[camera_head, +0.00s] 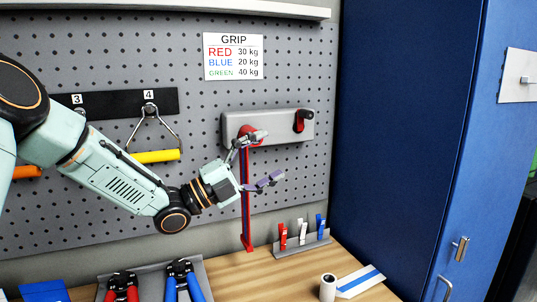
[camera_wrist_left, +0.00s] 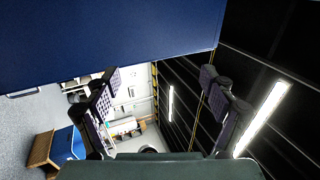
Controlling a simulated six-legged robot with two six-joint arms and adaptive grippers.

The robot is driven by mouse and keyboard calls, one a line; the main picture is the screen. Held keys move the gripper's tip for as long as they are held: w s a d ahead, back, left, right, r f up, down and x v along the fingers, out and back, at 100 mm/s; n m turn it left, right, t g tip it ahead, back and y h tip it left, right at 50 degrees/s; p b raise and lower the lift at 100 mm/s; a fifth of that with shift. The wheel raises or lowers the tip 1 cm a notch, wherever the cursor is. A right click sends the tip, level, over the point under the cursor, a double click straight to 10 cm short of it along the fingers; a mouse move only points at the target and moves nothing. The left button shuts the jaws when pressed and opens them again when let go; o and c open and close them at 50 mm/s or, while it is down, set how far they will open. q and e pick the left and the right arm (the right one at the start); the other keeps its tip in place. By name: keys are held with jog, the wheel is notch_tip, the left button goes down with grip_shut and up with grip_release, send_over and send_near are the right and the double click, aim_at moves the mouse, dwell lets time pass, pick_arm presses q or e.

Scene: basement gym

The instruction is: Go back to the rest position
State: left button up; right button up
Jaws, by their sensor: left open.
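My left gripper (camera_head: 268,157) is open and empty in the camera_head view, its two fingers spread apart. It is in front of the pegboard (camera_head: 190,90), just below the grey wall box (camera_head: 278,127). A red and blue vertical strap (camera_head: 246,200) shows behind it; I cannot tell whether a finger touches it. In the left wrist view, both fingers of the left gripper (camera_wrist_left: 158,80) stand apart with nothing between them. My right gripper is in neither view.
A blue cabinet (camera_head: 405,120) stands on the right. Red-handled (camera_head: 122,288) and blue-handled (camera_head: 183,280) hand grips stand on the wooden bench (camera_head: 235,270). A rack (camera_head: 302,243) holds coloured clips. A yellow handle (camera_head: 156,156) hangs from hook 4. A white roll (camera_head: 328,288) stands near the front.

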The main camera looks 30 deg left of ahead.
pick_arm(q)
jog(key=shift+s+d, duration=0.35)
jog(key=shift+d, duration=0.05)
jog(key=w+a, duration=0.5)
jog(key=a, duration=0.1)
jog(key=shift+w+a+f, duration=0.15)
jog(key=shift+w+a, duration=0.05)
jog(key=shift+w, duration=0.2)
dwell(0.6)
jog(key=shift+s+d, duration=0.15)
jog(key=shift+s, duration=0.1)
